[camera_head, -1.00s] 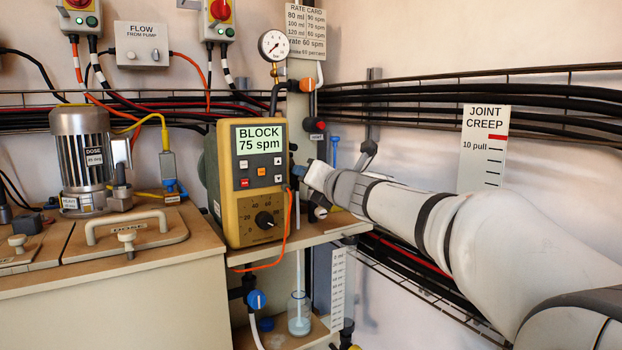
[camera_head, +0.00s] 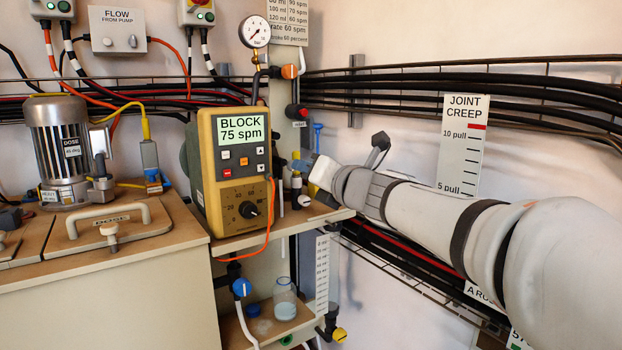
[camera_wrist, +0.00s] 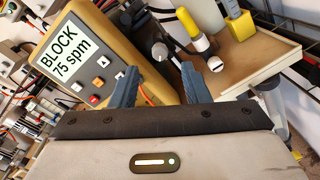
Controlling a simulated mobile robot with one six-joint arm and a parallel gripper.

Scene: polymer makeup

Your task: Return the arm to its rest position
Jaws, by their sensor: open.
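My gripper (camera_wrist: 160,82) shows in the wrist view with its two blue-grey fingers apart and nothing between them. In the head view my gripper (camera_head: 301,163) is at the end of my white arm, just right of the yellow pump controller (camera_head: 240,170). Its fingertips are small there. The controller's screen reads "BLOCK 75 spm"; it also fills the upper left of the wrist view (camera_wrist: 84,55). My arm reaches in from the right edge of the head view.
A wooden shelf (camera_head: 335,214) holds the controller; a yellow-and-black cylinder (camera_wrist: 186,30) and white knob (camera_wrist: 215,63) stand beyond my fingers. A jar (camera_head: 284,300) sits below. Cables (camera_head: 450,90) and a "JOINT CREEP" card (camera_head: 462,143) line the right wall. A motor (camera_head: 58,150) is left.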

